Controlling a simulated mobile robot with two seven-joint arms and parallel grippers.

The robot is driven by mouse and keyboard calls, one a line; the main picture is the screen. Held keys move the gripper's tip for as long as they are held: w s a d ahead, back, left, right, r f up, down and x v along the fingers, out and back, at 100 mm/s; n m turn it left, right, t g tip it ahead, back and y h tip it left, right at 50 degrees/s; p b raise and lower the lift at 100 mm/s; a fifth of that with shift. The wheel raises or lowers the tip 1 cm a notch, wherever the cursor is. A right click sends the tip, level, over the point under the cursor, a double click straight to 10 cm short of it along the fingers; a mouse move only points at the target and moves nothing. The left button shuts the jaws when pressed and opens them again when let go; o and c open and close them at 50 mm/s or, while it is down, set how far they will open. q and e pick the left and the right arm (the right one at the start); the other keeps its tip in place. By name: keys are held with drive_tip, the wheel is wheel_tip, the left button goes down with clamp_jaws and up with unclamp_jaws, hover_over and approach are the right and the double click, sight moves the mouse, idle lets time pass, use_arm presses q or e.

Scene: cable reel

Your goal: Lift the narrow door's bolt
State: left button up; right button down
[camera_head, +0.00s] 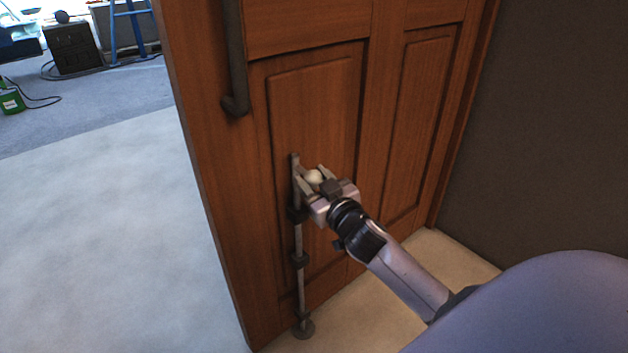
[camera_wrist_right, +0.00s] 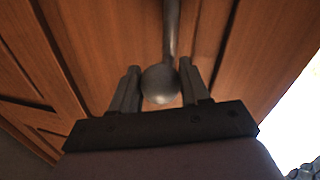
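The narrow door (camera_head: 300,95) is brown panelled wood and fills the middle of the head view. Its bolt (camera_head: 299,238) is a thin grey vertical rod on the door's lower left part, running down through guides to a round floor plate (camera_head: 303,329). A pale round knob (camera_head: 313,177) is at the bolt's upper end. My right gripper (camera_head: 311,176) is at the knob with its fingers on either side. In the right wrist view the knob (camera_wrist_right: 160,84) sits between the fingers (camera_wrist_right: 158,86), with a small gap visible on at least one side. My left gripper is out of view.
A dark door handle (camera_head: 236,70) hangs above the bolt. A dark wall (camera_head: 545,130) stands to the right. Open floor (camera_head: 100,230) lies left of the door, with a green container (camera_head: 11,101), cables, a dark box (camera_head: 73,48) and a blue ladder (camera_head: 130,30) farther back.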

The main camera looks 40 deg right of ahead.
sight(314, 172)
wheel_tip(314, 172, up, 7)
drive_tip(key=p, duration=0.6)
drive_tip(key=shift+f+p, duration=0.15)
drive_tip(key=shift+p, duration=0.2)
drive_tip(key=shift+r+p, duration=0.45)
drive_tip(key=shift+p, duration=0.1)
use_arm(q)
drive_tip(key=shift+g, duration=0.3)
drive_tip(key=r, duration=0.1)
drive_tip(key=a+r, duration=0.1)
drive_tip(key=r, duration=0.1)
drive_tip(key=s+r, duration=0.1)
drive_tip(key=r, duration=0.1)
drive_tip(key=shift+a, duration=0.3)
use_arm(e)
drive_tip(key=c, duration=0.6)
unclamp_jaws()
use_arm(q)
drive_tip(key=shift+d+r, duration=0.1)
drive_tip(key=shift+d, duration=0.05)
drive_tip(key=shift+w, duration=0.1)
